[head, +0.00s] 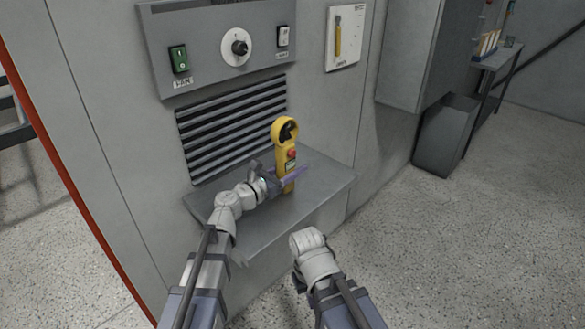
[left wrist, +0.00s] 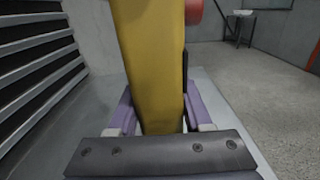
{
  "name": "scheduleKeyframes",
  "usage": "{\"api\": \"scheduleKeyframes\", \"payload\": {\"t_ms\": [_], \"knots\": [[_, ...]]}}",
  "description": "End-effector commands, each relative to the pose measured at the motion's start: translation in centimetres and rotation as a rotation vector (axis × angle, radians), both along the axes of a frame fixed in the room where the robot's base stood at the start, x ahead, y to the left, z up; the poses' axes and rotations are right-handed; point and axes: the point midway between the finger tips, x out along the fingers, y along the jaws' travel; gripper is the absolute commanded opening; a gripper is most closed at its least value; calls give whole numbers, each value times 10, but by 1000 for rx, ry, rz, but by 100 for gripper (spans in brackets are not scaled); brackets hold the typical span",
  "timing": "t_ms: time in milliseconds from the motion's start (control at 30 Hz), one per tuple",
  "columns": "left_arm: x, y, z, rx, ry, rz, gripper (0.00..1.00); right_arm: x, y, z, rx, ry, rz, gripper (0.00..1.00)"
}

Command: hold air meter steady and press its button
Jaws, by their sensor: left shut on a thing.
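The air meter (head: 284,150) is yellow with a round dark fan opening at its top. It stands upright on the grey shelf (head: 325,185) below the vent. Its red button (head: 291,153) is on the front of the body and faces right. My left gripper (head: 287,180) is shut on the lower part of the meter. In the left wrist view the yellow body (left wrist: 150,65) rises between the purple fingers, and part of the red button (left wrist: 194,12) shows at the top. My right arm (head: 315,260) is low in front of the shelf; its fingers do not show.
Behind the meter is a louvred vent (head: 232,125). Above it is a panel with a green switch (head: 180,59) and a knob (head: 236,47). A white plate with a yellow tool (head: 338,37) hangs at right. A grey bin (head: 445,135) stands farther right. The shelf's right side is clear.

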Motion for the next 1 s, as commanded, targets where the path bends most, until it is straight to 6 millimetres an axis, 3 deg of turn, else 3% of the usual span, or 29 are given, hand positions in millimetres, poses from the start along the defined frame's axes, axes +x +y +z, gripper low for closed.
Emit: {"api": "scheduleKeyframes", "payload": {"t_ms": [1000], "knots": [[0,0,-6,0,0,0,0,0,0,-6,0,0,0,0]]}}
